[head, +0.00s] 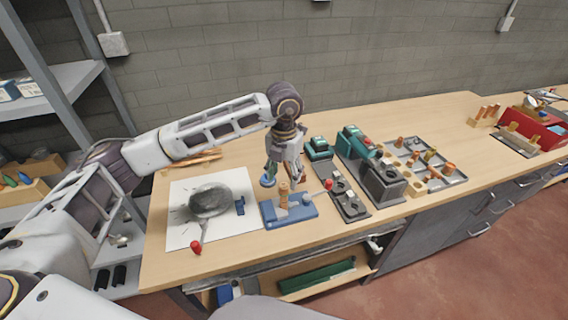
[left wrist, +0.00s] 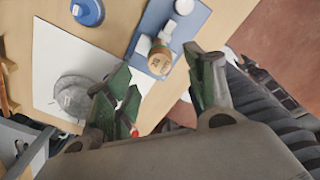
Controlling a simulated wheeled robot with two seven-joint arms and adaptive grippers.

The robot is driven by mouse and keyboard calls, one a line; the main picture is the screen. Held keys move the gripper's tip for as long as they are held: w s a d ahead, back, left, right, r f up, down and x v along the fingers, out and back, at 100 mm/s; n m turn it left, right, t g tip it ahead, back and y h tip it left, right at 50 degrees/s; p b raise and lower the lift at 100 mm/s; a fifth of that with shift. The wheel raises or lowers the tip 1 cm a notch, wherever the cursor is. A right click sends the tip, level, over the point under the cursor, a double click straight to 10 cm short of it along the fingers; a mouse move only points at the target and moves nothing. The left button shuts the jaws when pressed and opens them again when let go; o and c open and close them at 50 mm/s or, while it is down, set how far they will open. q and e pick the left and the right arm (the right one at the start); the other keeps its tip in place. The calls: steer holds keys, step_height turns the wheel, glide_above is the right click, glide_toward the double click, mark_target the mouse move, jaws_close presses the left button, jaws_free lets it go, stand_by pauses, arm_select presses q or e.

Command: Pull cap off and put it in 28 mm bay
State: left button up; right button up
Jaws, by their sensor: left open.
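A copper cylinder (head: 284,196), which looks like the capped piece, stands upright on a blue fixture (head: 304,213) near the front of the bench. In the left wrist view its round tan end (left wrist: 159,63) faces the camera, with the fixture (left wrist: 185,28) around it. My left gripper (head: 284,179) points down just above the cylinder. In the wrist view the green fingers (left wrist: 162,78) are spread, with the cylinder's end between them in the picture; contact is not visible. A grey tray (head: 450,184) holds several copper fittings; I cannot read any 28 mm mark.
A white sheet (head: 180,222) with a grey round object (head: 209,201) lies left of the fixture. A blue round object (head: 267,181) is close behind. A dark tray (head: 351,209) and teal tools (head: 354,141) stand to the right. A red case (head: 531,126) is farther right.

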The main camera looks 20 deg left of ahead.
mark_target(284, 185)
arm_select(q)
steer(key=shift+f+p, duration=0.3)
steer(key=shift+f, duration=2.2)
jaws_close()
